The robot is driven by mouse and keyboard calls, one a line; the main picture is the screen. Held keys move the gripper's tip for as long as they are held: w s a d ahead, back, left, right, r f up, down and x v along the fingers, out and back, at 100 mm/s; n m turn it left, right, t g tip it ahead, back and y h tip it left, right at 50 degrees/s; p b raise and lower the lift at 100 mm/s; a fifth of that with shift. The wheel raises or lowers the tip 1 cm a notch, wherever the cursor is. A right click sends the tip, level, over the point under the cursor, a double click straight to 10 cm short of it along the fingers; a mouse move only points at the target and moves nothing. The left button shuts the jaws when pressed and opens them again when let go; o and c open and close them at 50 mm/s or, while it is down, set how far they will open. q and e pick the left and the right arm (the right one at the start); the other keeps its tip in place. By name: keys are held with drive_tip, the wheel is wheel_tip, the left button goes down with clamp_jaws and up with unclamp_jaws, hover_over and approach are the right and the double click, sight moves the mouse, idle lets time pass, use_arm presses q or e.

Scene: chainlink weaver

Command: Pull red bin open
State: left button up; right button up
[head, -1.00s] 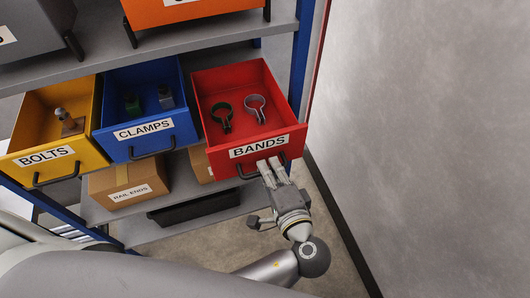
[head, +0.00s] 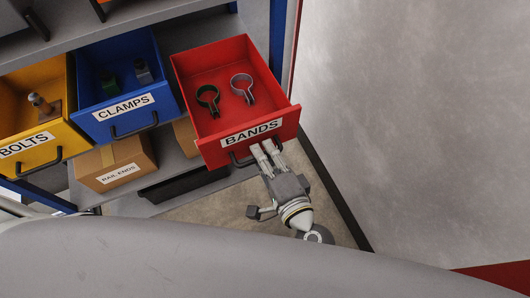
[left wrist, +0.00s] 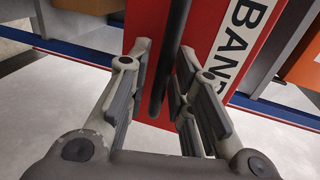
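The red bin (head: 215,75), labelled BANDS, stands out from the shelf, open at the top. It holds a dark ring-shaped band (head: 208,98) and a grey one (head: 242,87). Its black handle (head: 240,160) is on the front below the label. My left gripper (head: 263,152) is at this handle. The red front (left wrist: 205,25) is just beyond the fingers. My right gripper is not in view.
A blue CLAMPS bin (head: 120,105) and a yellow BOLTS bin (head: 30,148) stand to the left. A RAIL ENDS carton (head: 112,165) sits on the shelf below. A grey wall (head: 400,120) is close on the right. Some floor (head: 215,208) is clear in front.

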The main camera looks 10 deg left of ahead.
use_arm(q)
drive_tip(key=shift+o, duration=0.4)
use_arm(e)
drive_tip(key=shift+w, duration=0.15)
use_arm(q)
drive_tip(key=v, duration=0.7)
drive_tip(key=shift+s, duration=0.2)
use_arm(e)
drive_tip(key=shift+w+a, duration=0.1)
use_arm(q)
drive_tip(key=shift+d+r, duration=0.1)
drive_tip(key=shift+d, duration=0.05)
